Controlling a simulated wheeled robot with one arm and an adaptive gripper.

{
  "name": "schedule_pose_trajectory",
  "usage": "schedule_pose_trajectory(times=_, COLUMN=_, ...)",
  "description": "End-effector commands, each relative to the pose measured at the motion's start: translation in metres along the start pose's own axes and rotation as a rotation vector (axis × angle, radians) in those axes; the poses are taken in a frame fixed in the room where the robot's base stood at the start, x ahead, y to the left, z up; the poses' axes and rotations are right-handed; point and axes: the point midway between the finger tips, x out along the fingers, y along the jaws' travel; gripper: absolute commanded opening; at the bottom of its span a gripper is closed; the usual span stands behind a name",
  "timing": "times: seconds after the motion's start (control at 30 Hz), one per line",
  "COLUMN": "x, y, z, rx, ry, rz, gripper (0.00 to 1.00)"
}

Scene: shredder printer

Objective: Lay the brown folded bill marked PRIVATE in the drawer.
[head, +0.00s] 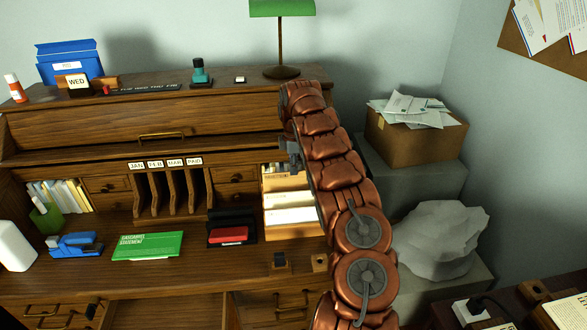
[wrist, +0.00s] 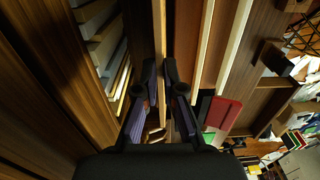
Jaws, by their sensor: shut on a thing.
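My gripper (wrist: 167,72) is shut on a thin brown sheet edge (wrist: 159,45), seen edge-on in the wrist view; it looks like the brown bill, but no PRIVATE mark is readable. In the head view my gripper (head: 291,156) is at the back of the desk, at the upright sorter (head: 293,236) of tan and cream papers (head: 288,181). My arm hides part of the sorter. Whether the sheet is clear of the sorter I cannot tell. Drawer fronts show at the lower left (head: 50,317) and lower right (head: 275,303); which drawer is meant I cannot tell.
Wooden dividers (head: 170,192) stand at the back. A box of papers (head: 415,135) is to the right.

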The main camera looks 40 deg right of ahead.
Motion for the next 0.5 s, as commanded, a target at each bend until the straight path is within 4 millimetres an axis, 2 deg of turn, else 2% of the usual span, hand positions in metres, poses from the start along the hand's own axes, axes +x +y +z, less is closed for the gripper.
schedule_pose_trajectory(times=0.17, x=-0.006, y=0.000, z=0.000, rx=-0.001, ry=0.000, rz=0.001, gripper=0.00)
schedule_pose_trajectory(times=0.5, x=-0.039, y=0.001, z=-0.001, rx=-0.001, ry=0.001, rz=0.004, gripper=0.00)
